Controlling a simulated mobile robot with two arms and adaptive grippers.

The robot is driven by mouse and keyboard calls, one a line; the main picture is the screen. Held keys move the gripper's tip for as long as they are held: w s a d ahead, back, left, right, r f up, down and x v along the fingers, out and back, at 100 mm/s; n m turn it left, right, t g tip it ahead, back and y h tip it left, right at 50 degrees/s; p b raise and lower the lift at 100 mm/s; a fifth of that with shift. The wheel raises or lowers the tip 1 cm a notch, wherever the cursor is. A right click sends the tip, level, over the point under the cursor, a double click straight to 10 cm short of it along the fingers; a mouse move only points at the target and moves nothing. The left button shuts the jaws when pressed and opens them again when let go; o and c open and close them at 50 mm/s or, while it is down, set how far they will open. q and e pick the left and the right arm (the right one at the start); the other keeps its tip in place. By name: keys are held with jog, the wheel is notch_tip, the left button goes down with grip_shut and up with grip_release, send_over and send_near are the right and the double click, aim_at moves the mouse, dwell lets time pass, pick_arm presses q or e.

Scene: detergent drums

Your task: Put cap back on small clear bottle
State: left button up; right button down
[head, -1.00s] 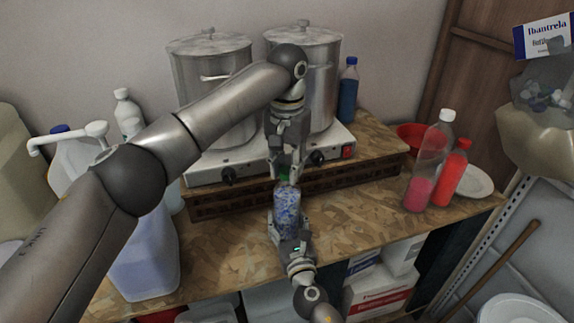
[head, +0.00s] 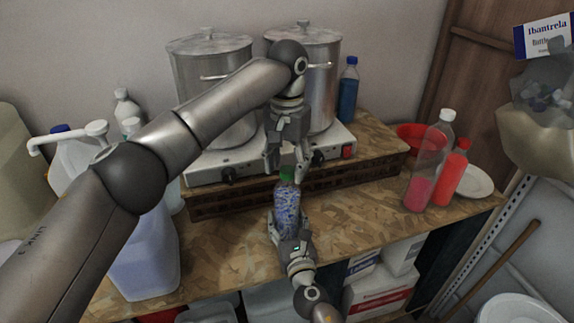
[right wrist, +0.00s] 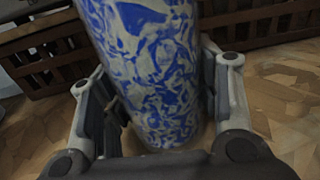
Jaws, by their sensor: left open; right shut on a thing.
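The small bottle (head: 287,208), with a blue and white marbled look, stands upright above the front of the wooden bench top. A green cap (head: 288,174) sits on its top; how tightly it is seated cannot be told. My left gripper (head: 285,162) points down just above the cap, with its fingers apart. My right gripper (head: 287,234) is shut around the lower part of the bottle. In the right wrist view the bottle (right wrist: 155,70) stands between its two fingers; the cap is out of that view.
Two steel pots (head: 215,75) stand on a white hot plate (head: 222,169) behind the bottle. A clear bottle with pink content (head: 424,175) and a red bottle (head: 452,174) stand at the right. Large jugs (head: 146,255) crowd the left. The front right bench top is clear.

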pick_arm(q)
notch_tip(320, 180, up, 11)
jog(key=shift+r, duration=0.2)
pick_arm(e)
jog(key=shift+c, duration=2)
grip_release()
jog(key=v, duration=1.2)
